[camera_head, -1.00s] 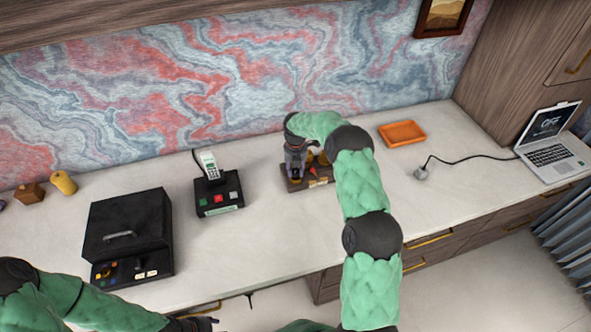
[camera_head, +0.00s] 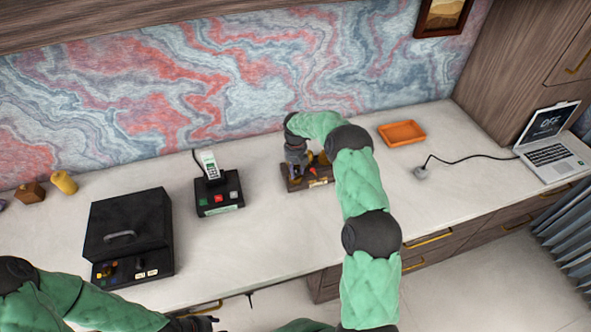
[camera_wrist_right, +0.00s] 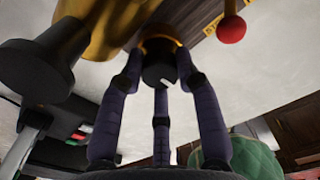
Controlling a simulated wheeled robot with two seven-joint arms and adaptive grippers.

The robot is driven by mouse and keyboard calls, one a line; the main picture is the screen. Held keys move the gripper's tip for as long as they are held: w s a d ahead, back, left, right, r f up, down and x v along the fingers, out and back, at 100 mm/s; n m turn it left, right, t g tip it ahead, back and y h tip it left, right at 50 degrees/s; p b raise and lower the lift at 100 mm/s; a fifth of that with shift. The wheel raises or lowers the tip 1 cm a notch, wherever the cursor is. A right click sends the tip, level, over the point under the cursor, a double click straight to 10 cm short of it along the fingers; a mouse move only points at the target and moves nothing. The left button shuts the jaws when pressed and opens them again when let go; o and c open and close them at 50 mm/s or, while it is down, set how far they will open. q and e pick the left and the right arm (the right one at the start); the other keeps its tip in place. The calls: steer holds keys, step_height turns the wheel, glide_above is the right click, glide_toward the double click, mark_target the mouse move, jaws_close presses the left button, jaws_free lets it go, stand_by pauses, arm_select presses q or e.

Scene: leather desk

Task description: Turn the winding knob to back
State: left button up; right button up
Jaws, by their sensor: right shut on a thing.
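The winding device stands on a brown base (camera_head: 322,181) at the back middle of the desk. My right gripper (camera_head: 296,168) reaches down over its left part, and the arm hides much of the device. In the right wrist view, the purple fingers of my right gripper (camera_wrist_right: 159,75) close around the dark winding knob (camera_wrist_right: 157,68), which has a gold collar behind it. A small white mark shows on the knob's face. My left gripper (camera_head: 194,323) is low at the bottom edge, away from the device, and its fingers are too unclear to read.
An orange tray (camera_head: 401,133) lies to the right. A gold body (camera_wrist_right: 103,25) and a red ball-tipped lever (camera_wrist_right: 231,28) are close to the right gripper.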

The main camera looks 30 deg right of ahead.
mark_target(296, 170)
steer(key=shift+w, duration=0.1)
steer(key=o, duration=0.9)
step_height(296, 170, up, 12)
steer(key=shift+r, duration=0.1)
stand_by(0.5)
